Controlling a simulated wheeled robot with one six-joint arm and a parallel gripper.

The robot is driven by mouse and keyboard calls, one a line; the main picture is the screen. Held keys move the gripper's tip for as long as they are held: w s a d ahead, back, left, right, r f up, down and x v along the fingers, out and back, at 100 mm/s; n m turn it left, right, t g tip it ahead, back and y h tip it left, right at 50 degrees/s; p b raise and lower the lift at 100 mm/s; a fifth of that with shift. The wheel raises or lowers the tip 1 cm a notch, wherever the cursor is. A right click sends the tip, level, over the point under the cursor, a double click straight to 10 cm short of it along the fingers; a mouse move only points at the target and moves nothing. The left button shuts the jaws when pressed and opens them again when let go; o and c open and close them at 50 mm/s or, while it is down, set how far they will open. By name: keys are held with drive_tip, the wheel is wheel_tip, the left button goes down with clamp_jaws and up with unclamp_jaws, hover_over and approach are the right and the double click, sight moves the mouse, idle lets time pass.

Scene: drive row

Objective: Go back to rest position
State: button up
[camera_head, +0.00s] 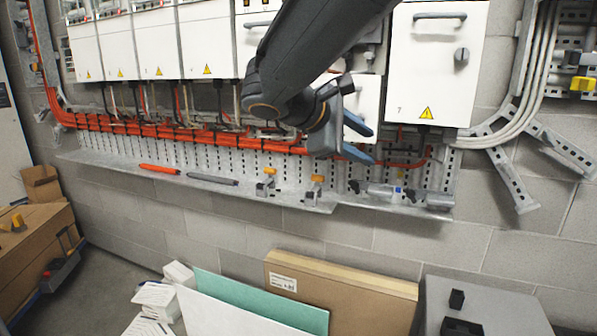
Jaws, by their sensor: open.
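My gripper (362,141) is in the upper middle of the head view, at the end of my dark arm that comes down from the top edge. Its two blue fingers are spread apart and point to the right. Nothing shows between them. It is in front of the cabinet row, above the perforated metal shelf (240,197). My arm hides part of the cabinets behind it.
White cabinets (431,65) line the wall, with orange cables (190,136) below them. The shelf bears a red marker (160,169), a grey marker (212,180) and several small parts. Cardboard boxes (35,245), flat panels (345,292) and a grey box (485,310) stand below.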

drive_tip(key=s+d+f+m+g+y, duration=0.2)
drive_tip(key=s+f+m+y, duration=0.1)
drive_tip(key=s+f, duration=0.4)
drive_tip(key=s+d+f+m+g+y+p, duration=0.1)
drive_tip(key=s+d+f+m+g+y, duration=0.1)
drive_tip(key=s+f+m, duration=0.3)
drive_tip(key=s+d+f+m+g+y, duration=0.2)
drive_tip(key=s+f+m+g+y, duration=0.1)
drive_tip(key=s+f, duration=0.8)
wheel_tip(320, 180, down, 4)
drive_tip(key=shift+r+m+y+p, duration=0.15)
drive_tip(key=shift+m+y+p, duration=0.15)
drive_tip(key=shift+m+y, duration=0.65)
